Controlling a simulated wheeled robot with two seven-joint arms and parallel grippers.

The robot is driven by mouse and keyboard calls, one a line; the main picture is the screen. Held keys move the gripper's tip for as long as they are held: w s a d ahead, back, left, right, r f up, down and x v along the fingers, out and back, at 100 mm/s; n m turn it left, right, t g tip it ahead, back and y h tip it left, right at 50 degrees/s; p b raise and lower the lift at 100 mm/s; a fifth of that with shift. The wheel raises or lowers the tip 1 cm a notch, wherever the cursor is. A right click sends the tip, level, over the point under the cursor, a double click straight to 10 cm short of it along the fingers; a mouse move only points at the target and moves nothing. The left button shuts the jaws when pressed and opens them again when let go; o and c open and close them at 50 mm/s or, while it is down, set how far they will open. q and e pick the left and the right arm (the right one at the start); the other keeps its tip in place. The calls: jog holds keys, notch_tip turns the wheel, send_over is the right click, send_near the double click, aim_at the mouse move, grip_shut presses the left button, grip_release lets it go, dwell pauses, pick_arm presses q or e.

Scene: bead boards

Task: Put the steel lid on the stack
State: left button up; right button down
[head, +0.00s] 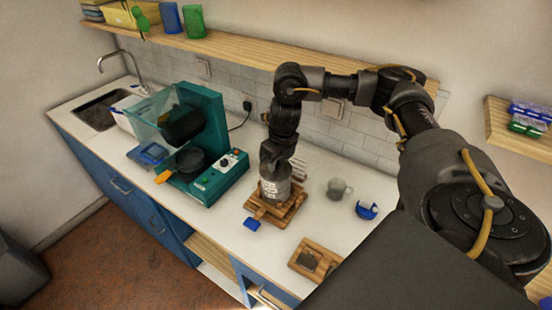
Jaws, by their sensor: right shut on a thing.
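My right gripper (273,198) points down over a wooden board (286,213) on the white counter, right of the teal machine. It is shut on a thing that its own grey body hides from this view. I cannot make out the steel lid or separate parts of the stack; the gripper covers the middle of the board. A second, smaller wooden board (325,264) with a dark inset lies nearer the counter's front edge. My left gripper is not in view.
A teal machine (222,178) with a dark pan stands left of the board. A small blue piece (252,224) lies at the board's front left. A wooden shelf (250,48) runs above.

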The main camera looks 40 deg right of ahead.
dwell(0.3)
jog(key=c, duration=1.1)
grip_release()
jog(key=shift+c, duration=0.2)
notch_tip(320, 180, up, 11)
jog(key=s, duration=0.1)
jog(key=shift+s+f+p, duration=0.2)
jog(key=shift+s+p, duration=0.15)
jog(key=shift+d, duration=0.1)
